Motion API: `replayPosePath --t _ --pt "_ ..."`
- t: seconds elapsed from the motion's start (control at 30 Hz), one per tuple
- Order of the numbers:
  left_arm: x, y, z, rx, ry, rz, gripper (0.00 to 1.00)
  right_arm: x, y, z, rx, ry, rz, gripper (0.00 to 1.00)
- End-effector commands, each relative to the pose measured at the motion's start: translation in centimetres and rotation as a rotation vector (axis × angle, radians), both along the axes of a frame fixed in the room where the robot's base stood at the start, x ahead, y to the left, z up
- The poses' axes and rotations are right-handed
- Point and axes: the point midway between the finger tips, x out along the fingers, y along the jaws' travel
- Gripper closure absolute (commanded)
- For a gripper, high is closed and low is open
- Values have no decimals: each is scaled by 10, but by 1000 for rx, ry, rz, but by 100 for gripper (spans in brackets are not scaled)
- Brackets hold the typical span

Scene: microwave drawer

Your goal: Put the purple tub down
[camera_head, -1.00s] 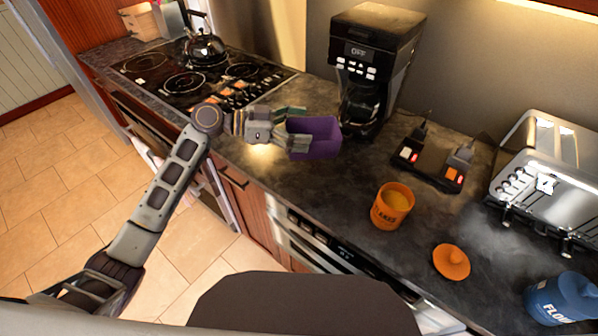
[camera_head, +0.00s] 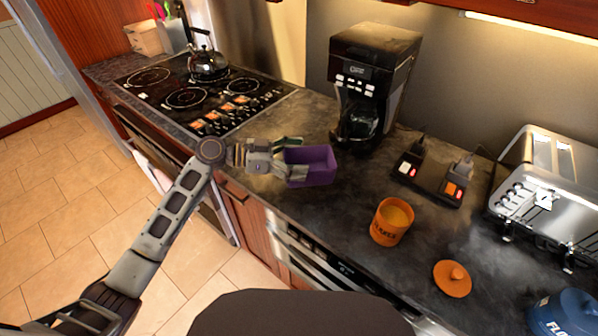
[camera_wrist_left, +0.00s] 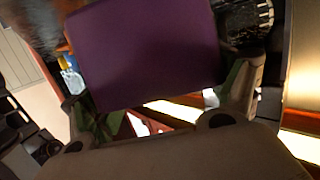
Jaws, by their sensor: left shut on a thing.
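The purple tub (camera_head: 316,168) is an open, box-shaped container over the dark counter, between the stove and the coffee maker. My left gripper (camera_head: 290,160) comes from the left and is shut on the tub's near-left side. In the left wrist view the tub (camera_wrist_left: 145,50) fills the upper middle, with a finger of my left gripper (camera_wrist_left: 165,100) at either side of it. The tub looks about level. I cannot tell whether its bottom touches the counter. My right gripper is not in view.
A coffee maker (camera_head: 372,80) stands behind the tub, and the stove (camera_head: 190,95) with a kettle (camera_head: 206,62) is to the left. An orange canister (camera_head: 391,222), its lid (camera_head: 452,279), a charger (camera_head: 430,178), a toaster (camera_head: 550,190) and a blue flour jar (camera_head: 565,315) are to the right.

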Motion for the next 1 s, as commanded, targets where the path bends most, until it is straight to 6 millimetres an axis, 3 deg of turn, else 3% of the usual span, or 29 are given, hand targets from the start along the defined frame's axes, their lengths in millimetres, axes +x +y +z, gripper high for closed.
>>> replayPosePath --t 0.2,0.57,1.0 --pt "0 0 -15 0 0 0 37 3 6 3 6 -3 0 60" --pt "0 0 -17 0 0 0 37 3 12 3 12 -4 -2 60" --pt "0 -1 -52 -1 0 -1 37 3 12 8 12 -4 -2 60"
